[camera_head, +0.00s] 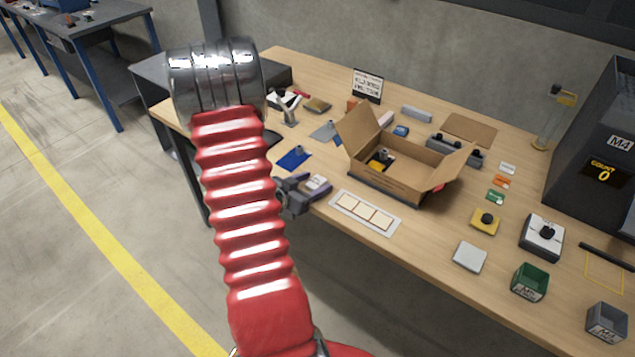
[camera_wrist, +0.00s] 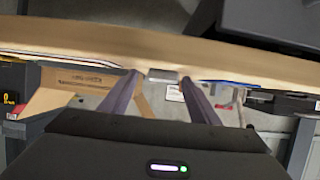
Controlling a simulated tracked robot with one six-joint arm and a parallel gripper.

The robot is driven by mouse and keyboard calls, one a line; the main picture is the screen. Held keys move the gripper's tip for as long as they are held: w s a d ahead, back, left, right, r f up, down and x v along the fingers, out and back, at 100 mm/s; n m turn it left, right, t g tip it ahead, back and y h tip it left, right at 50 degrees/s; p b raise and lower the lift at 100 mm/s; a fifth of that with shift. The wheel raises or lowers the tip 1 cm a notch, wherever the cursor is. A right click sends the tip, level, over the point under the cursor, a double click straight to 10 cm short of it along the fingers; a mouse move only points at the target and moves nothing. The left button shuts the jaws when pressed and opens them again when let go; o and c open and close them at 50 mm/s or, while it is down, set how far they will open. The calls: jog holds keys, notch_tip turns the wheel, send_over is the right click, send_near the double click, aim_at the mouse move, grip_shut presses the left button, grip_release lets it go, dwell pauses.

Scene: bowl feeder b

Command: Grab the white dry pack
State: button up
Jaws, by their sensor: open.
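A small white pack (camera_head: 317,182), which looks like the dry pack, lies near the table's front edge, left of the cardboard box. My gripper (camera_head: 313,187) is at this edge, low beside the pack, its two grey-purple fingers apart. In the head view the pack appears between the fingers; I cannot tell if they touch it. In the wrist view the open fingers (camera_wrist: 160,76) point at the table edge, and a small pale grey-white piece (camera_wrist: 163,74) shows between their tips. My red arm covers part of the table's left side in the head view.
The open cardboard box (camera_head: 403,177) stands right of my gripper. A white-framed tray (camera_head: 335,203) lies close by at the front edge, and a blue card (camera_head: 294,158) lies behind. Green (camera_head: 529,283) and grey bins (camera_head: 606,322) stand at the right. The floor in front is clear.

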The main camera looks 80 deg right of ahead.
jog(key=shift+c, duration=0.4)
jog(key=c, duration=1.1)
